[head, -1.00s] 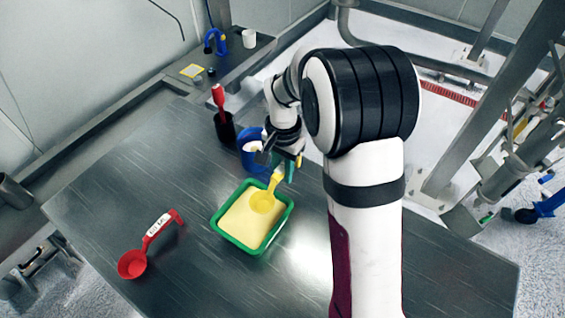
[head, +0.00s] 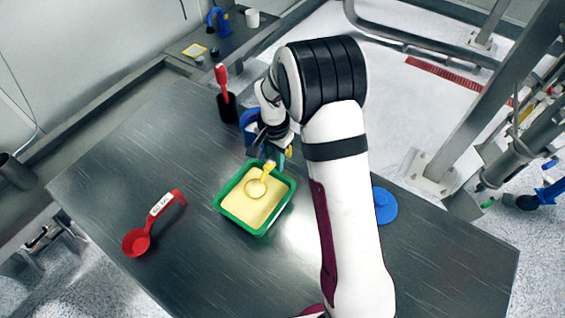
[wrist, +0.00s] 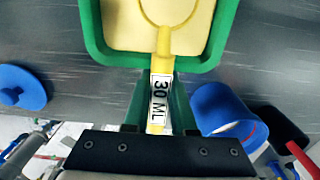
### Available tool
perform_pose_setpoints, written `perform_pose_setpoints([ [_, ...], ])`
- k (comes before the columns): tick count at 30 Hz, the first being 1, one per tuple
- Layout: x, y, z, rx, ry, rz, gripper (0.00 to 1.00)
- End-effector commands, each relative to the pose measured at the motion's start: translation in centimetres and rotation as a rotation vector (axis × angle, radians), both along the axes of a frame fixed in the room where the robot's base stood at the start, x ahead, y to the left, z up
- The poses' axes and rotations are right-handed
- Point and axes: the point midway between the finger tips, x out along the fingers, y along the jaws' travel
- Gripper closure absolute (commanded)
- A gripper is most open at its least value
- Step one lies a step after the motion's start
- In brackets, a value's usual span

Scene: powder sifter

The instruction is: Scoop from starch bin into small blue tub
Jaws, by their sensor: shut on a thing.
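The green bin (head: 226,218) holds pale yellow starch (head: 245,208) on the table. A yellow scoop (head: 268,170) has its bowl at the powder inside the bin, and the bowl's inside looks as pale as the powder. In the wrist view its handle, labelled 30 ML (wrist: 161,92), lies between the green fingers. My gripper (head: 276,155) is shut on this handle above the bin's far edge. The small blue tub (head: 248,119) stands behind the bin, partly hidden by my arm. Its rounded side and pale inside show in the wrist view (wrist: 215,105).
A red scoop (head: 137,241) lies at the left of the table. A dark holder (head: 227,108) with a red-handled tool (head: 221,78) stands behind the tub. A blue lid-like disc (head: 385,206) lies right of my arm. The table's front left is clear.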

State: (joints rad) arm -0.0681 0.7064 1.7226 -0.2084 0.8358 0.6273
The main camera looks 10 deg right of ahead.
Motion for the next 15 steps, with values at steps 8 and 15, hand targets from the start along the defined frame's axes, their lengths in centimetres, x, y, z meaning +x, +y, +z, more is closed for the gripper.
perform_pose_setpoints([
  [8,0.2,0.2,0.0,-0.001,0.001,-0.001,1.00],
  [15,-1.3,-1.3,0.3,0.001,-0.001,0.000,1.00],
])
